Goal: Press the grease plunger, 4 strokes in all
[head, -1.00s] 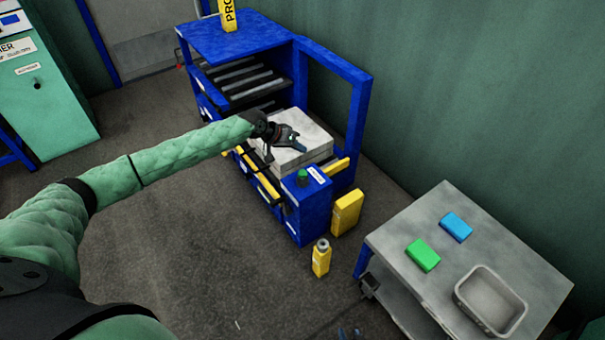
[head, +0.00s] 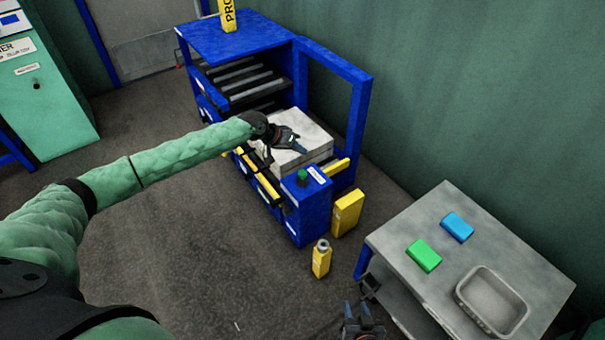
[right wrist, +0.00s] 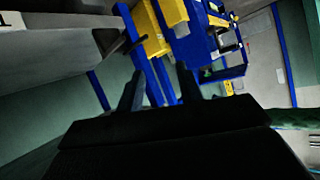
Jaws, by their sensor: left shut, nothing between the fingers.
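A green knob (head: 302,175) stands upright on a blue box (head: 308,212) at the front corner of the blue press (head: 364,110); it looks like the plunger, but the label beside it is too small to read. My left gripper (head: 303,152) is shut and empty, above the pale block in the press, just behind and above the green knob and apart from it. My right gripper (head: 358,310) is low at the bottom edge in the head view. In the right wrist view its two fingers (right wrist: 158,85) stand apart with nothing between them.
A yellow bottle with a grey cap (head: 321,258) and a yellow container (head: 346,213) stand on the floor by the press. A grey table (head: 420,205) at the right holds a green block (head: 423,255), a blue block (head: 457,227) and a grey tray (head: 461,299). Open floor lies left.

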